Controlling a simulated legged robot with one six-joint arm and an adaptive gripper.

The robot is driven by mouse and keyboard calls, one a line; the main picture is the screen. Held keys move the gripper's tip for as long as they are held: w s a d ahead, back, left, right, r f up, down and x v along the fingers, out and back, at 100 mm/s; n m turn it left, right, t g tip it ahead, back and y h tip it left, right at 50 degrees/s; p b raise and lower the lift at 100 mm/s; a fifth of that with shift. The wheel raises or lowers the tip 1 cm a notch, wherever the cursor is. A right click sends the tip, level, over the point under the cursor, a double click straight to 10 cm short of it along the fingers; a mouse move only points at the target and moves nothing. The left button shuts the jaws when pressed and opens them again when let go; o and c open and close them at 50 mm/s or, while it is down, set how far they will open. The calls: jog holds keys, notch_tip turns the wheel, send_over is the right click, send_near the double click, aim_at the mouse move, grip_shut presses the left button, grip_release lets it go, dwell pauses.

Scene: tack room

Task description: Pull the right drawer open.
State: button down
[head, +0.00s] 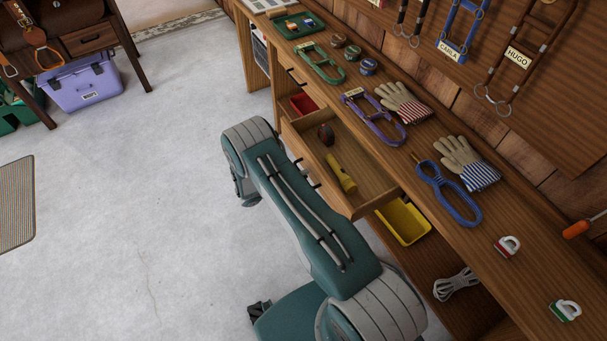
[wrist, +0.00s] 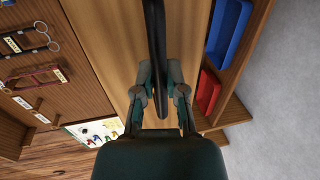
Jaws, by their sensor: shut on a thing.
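The right drawer (head: 372,172) stands pulled out from the bench, its inside showing in the head view. A yellow torch (head: 341,173) and a dark brown oval object (head: 326,134) lie in it. The drawer's dark bar handle (wrist: 154,30) runs up the middle of the wrist view, in front of wood. My gripper (wrist: 160,80) is shut on this handle, one finger on each side. In the head view my arm covers the gripper and much of the drawer front; only bits of the handle (head: 315,185) show. The left drawer (head: 291,73) is closed.
The bench top holds a purple halter (head: 379,122), a blue halter (head: 460,207), gloves (head: 462,160) and tins. Below are a red bin (head: 303,103) and a yellow bin (head: 403,221); a blue bin (wrist: 229,30) shows in the wrist view. The floor left of my arm is clear.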

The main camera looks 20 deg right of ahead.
jog(key=shift+s+f, duration=0.1)
jog(key=shift+f, duration=0.15)
jog(key=c, duration=0.7)
grip_release()
jog(key=shift+r, duration=0.1)
jog(key=v, duration=1.2)
